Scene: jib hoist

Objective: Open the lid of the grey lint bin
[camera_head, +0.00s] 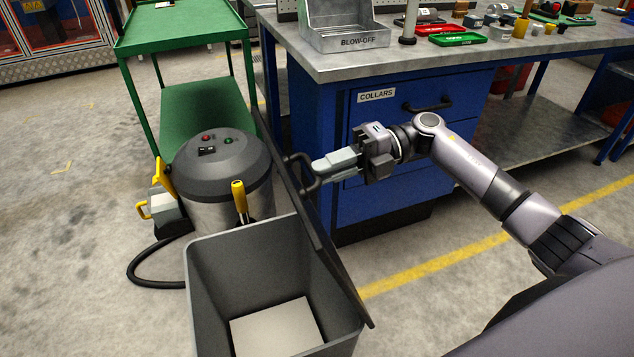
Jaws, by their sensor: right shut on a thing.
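The grey lint bin (245,238) stands at the bottom middle, and I see into it. Its dark lid (318,238) stands up along the bin's right side, seen nearly edge-on, so the bin's mouth is uncovered. A dark bar handle (305,172) sticks out from the lid's outer face, on the right. My right gripper (322,170) reaches in from the right and is shut on this handle. The fingers hide part of the handle. A pale flat patch (278,328) shows at the bottom inside the bin. My left gripper is not in view.
A round vacuum (222,165) with yellow latches stands just behind the bin, its black hose on the floor. A blue workbench (335,130) with a COLLARS drawer is behind my right gripper. A green cart (185,40) is at the back left. The left floor is clear.

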